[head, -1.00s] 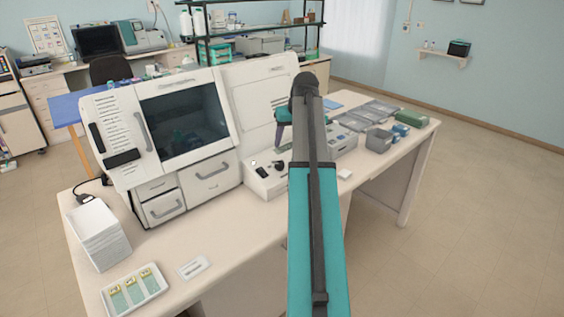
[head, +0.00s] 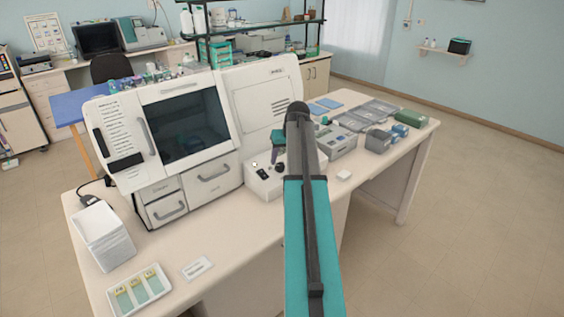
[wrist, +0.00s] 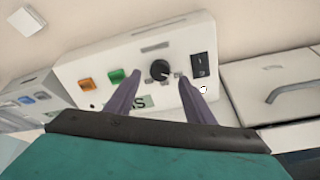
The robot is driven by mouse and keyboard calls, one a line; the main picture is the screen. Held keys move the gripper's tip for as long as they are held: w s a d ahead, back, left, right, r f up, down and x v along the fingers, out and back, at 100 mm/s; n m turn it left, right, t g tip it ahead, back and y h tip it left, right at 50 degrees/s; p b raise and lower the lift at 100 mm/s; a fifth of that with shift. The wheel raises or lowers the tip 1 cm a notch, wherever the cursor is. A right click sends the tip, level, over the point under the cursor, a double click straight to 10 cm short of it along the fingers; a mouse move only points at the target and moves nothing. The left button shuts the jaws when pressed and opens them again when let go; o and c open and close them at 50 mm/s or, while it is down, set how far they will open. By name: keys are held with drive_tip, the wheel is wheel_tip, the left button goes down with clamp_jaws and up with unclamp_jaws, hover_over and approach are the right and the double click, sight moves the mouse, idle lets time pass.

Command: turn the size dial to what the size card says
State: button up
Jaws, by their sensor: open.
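The black size dial (wrist: 160,70) is a round knob on the sloped panel of a white control box (wrist: 85,68). A pale pointer mark on the knob and small labels beside it show, too small to read. My gripper (wrist: 159,78) is open, its two purple fingers apart on either side of the dial in the wrist view; I cannot tell whether they touch it. In the head view my gripper (head: 278,152) hangs just above the dial (head: 280,168). A white card (head: 197,268) with unreadable print lies on the table front; I cannot tell if it is the size card.
A black rocker switch (wrist: 200,66) is right of the dial; green (wrist: 116,76) and orange (wrist: 87,85) buttons are left of it. The large white machine (head: 110,130) stands beside the box. A slide tray (head: 138,290) and a white stack (head: 102,235) are at the front left.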

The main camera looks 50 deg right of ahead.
sight(281, 165)
drive_tip(key=shift+p+x, duration=0.65)
drive_tip(key=shift+x, duration=1.35)
drive_tip(key=c, duration=1.1)
drive_tip(key=shift+o, duration=0.2)
drive_tip(key=shift+m, duration=0.5)
drive_tip(key=m+b, duration=0.2)
drive_tip(key=m, duration=0.2)
drive_tip(key=shift+w+m, duration=0.1)
drive_tip(key=shift+m, duration=0.3)
drive_tip(key=shift+m+g+b, duration=0.5)
drive_tip(key=shift+m+b, duration=0.25)
drive_tip(key=shift+m, duration=1.85)
drive_tip(key=shift+r, duration=0.1)
